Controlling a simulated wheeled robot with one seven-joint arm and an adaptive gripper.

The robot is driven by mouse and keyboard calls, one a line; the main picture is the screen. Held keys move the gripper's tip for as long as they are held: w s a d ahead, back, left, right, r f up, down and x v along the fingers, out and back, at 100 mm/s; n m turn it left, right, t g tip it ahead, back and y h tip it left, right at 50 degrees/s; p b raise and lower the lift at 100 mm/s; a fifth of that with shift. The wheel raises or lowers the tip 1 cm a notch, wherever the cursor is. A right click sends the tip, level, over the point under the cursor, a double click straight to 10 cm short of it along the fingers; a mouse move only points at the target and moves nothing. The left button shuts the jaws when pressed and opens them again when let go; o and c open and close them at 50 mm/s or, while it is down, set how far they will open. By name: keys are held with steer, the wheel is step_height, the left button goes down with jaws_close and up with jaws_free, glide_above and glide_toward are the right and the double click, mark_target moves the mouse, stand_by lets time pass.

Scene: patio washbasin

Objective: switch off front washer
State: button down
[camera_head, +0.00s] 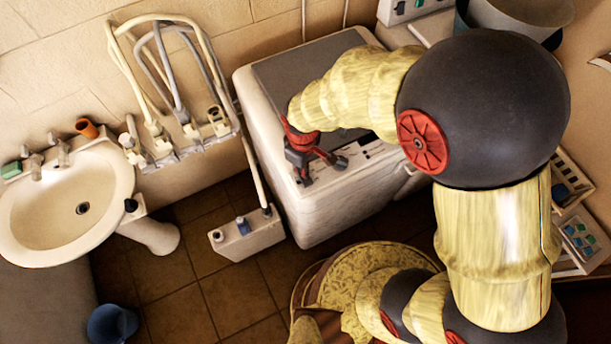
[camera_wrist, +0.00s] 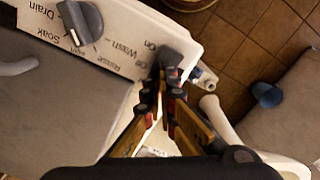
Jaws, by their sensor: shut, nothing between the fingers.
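The washer (camera_head: 318,205) is a white top-loader with a grey lid (camera_head: 300,75), right of the sink in the head view. Its control panel (camera_wrist: 125,55) shows close up in the wrist view, with printed words such as Drain, Soak, Wash and On. A grey dial (camera_wrist: 82,22) stands among the words at upper left. A second dark grey knob (camera_wrist: 178,54) is at the panel's corner, by the On label. My gripper (camera_head: 304,172) is shut and empty above the panel. Its fingertips (camera_wrist: 167,82) overlap the corner knob's lower edge in the wrist view; I cannot tell whether they touch it.
A sink (camera_head: 55,215) stands at the left, with hoses (camera_head: 165,75) on the wall beside it. A white box with bottles (camera_head: 246,236) is left of the washer. A blue bucket (camera_head: 112,324) is on the tiled floor. Another machine's panel (camera_head: 408,8) shows at the top.

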mark_target(310, 184)
steer(key=shift+r+p, duration=2.5)
steer(key=shift+r, duration=1)
steer(key=shift+s+d+m, duration=0.1)
steer(key=shift+m, duration=0.2)
steer(key=s+d, duration=0.1)
steer(key=s+d+m, duration=0.1)
steer(key=s, duration=0.1)
steer(key=shift+r+m+g+h, duration=0.2)
steer(key=shift+m+g+h, duration=0.1)
steer(key=shift+g, duration=0.1)
steer(key=s+d+r+m+t+b, duration=0.2)
steer(key=d+r+m+t+b, duration=0.1)
steer(key=d+b, duration=0.6)
steer(key=s+d+r+m+t+b, duration=0.2)
steer(key=d+r+m+b, duration=0.3)
steer(key=d+b, duration=0.5)
steer(key=shift+s+d+r+m+t, duration=0.15)
steer(key=shift+d+r+m+t, duration=0.15)
steer(key=shift+d+m+t, duration=0.65)
